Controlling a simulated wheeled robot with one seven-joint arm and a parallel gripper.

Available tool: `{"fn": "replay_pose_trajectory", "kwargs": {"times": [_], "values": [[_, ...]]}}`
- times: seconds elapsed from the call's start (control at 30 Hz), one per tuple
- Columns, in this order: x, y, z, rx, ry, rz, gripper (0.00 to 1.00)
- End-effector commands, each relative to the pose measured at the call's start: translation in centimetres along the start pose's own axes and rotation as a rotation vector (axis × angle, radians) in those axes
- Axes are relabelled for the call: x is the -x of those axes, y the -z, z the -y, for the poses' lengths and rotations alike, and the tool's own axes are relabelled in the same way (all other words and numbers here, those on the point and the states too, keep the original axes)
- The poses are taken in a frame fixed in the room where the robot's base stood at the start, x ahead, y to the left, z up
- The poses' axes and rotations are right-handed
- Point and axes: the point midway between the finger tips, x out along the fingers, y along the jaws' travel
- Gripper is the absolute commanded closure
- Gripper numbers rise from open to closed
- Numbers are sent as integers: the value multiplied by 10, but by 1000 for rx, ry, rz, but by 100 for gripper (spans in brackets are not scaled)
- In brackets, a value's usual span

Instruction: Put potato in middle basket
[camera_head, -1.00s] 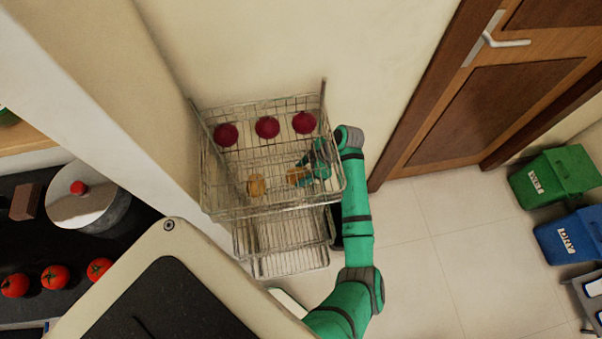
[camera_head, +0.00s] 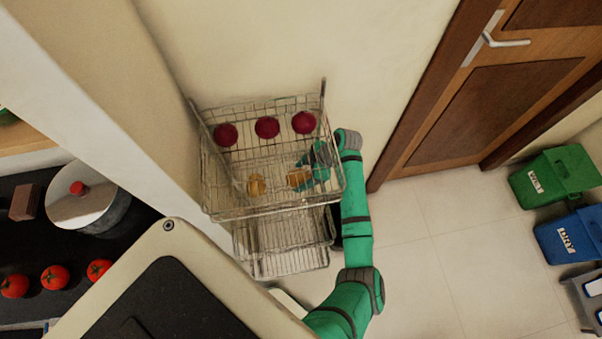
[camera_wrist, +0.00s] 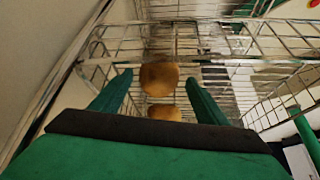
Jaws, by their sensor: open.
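Two tan potatoes show in the wire basket rack (camera_head: 275,212). In the head view, one potato (camera_head: 256,185) is at the left and the other potato (camera_head: 298,177) is beside my gripper (camera_head: 312,172), seen through the wires. In the wrist view, the nearer potato (camera_wrist: 159,79) is between and just beyond the two green fingers of my gripper (camera_wrist: 155,85). The farther potato (camera_wrist: 165,112) shows lower in that view. My gripper is open and reaches in from the right side of the rack. I cannot tell whether the fingers touch a potato.
Several red round items (camera_head: 267,127) sit in the top basket along the wall. Wire walls surround my gripper closely. A lower basket (camera_head: 290,262) hangs beneath. A counter with tomatoes (camera_head: 54,277) and a lidded pot (camera_head: 88,200) is at left. The floor at right is clear up to the bins (camera_head: 555,175).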

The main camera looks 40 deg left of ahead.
Motion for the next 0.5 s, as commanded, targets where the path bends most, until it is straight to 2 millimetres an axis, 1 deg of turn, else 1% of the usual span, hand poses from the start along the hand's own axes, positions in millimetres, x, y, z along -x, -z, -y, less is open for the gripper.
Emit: {"fn": "replay_pose_trajectory", "kwargs": {"times": [0.17,0.27,0.5], "values": [[17,0,-1,-1,-3,1,32],[35,0,-1,0,-3,1,32],[83,0,-1,1,-3,1,32]]}}
